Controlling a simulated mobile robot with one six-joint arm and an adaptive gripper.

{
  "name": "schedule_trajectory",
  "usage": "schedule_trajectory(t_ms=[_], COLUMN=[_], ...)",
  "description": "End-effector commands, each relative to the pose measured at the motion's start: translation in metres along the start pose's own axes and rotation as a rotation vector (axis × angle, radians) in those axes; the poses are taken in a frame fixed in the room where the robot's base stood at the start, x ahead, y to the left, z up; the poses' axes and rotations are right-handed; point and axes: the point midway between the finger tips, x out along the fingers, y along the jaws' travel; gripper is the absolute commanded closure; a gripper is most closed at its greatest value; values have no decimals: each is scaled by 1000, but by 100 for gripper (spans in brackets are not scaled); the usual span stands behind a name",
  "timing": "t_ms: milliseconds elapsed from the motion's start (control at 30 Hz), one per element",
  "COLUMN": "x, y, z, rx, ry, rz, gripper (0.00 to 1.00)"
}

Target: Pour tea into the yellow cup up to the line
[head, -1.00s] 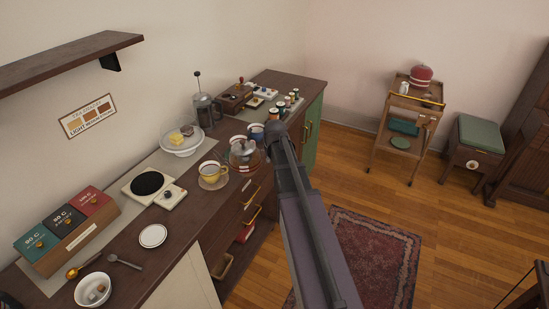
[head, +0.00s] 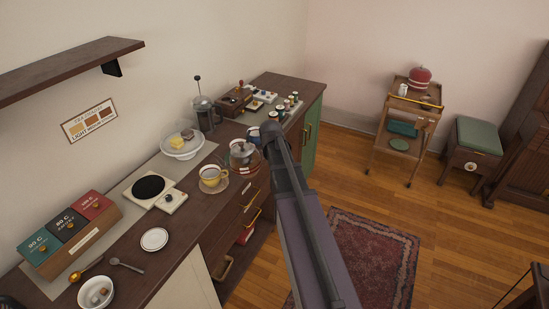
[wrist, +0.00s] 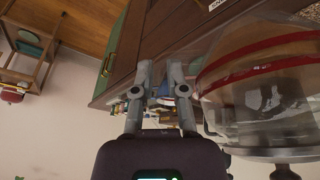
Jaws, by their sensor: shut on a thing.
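The yellow cup (head: 212,174) stands upright on a saucer on the dark counter in the head view. Its line and the level inside are too small to tell. A glass teapot (head: 245,160) is just right of the cup, close beside it. In the wrist view, which is turned upside down, the teapot (wrist: 262,95) fills the right side, with a red band, brown tea and its lid knob at the bottom. My gripper (wrist: 160,72) is shut, apparently on the teapot's handle; the grip itself is hard to see. In the head view my arm hides the gripper.
Tea boxes (head: 70,228), a small white plate (head: 154,240) and a bowl (head: 96,293) are nearer. Small jars (head: 290,103) stand farther back.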

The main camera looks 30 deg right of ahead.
Motion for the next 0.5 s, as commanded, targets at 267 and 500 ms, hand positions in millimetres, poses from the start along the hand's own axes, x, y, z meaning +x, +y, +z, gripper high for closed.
schedule_trajectory(t_ms=[267, 500], x=[-6, -10], y=[1, 2], z=[-3, -4], rx=[-8, -16], ry=[-3, -7], rz=[21, 41], gripper=[100, 100])
